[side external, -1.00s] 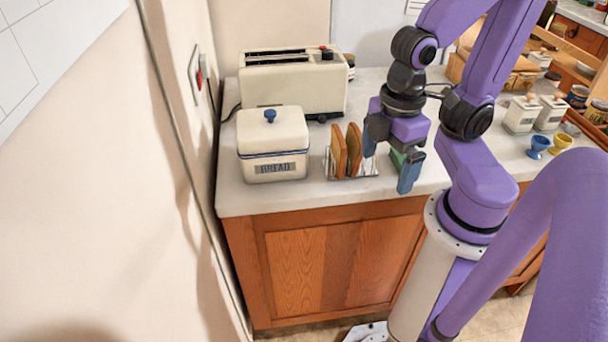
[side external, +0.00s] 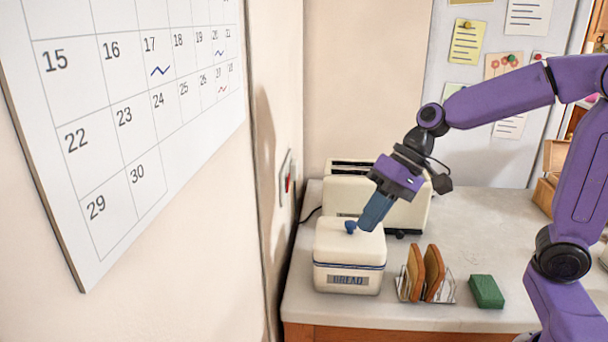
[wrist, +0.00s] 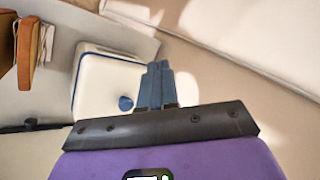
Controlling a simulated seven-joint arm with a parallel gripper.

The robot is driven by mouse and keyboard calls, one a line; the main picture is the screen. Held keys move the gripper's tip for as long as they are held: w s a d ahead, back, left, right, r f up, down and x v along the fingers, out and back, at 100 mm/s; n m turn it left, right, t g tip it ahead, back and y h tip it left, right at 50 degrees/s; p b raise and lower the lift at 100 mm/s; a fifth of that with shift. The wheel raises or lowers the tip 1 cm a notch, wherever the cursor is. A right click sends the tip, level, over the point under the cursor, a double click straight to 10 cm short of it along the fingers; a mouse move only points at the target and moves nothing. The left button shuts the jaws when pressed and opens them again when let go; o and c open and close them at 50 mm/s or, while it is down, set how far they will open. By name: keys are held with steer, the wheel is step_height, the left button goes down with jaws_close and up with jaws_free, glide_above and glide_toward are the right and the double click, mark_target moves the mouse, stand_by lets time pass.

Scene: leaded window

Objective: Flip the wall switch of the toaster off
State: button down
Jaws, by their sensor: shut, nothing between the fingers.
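The wall switch (side external: 288,179) is a pale plate with a red rocker on the left wall, seen nearly edge-on behind the bread box; whether it is on or off cannot be told. The cream toaster (side external: 402,212) stands at the back of the counter, partly hidden by my gripper, with its cord running toward the wall. My gripper (side external: 366,226) is shut and empty, its blue fingers pointing down and left above the bread box, short of the wall. In the wrist view my gripper (wrist: 157,68) shows closed fingers beside the bread box; the switch does not show there.
The bread box (side external: 349,250) with a blue knob stands below my fingers. A toast rack (side external: 441,291) with brown slices and a green block (side external: 486,291) are to its right. A calendar (side external: 150,110) hangs on the left wall.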

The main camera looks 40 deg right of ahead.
steer(key=w+d+r+m+t, duration=0.5)
steer(key=w+d+m, duration=0.2)
steer(key=w+d, duration=0.3)
steer(key=w, duration=0.3)
steer(key=shift+w+d+r+m+y, duration=0.2)
steer(key=shift+w+m+y, duration=0.1)
steer(key=shift+w+m, duration=0.1)
glide_toward(288, 183)
steer(key=d+x, duration=0.1)
steer(key=x, duration=0.5)
steer(key=shift+w+f, duration=0.35)
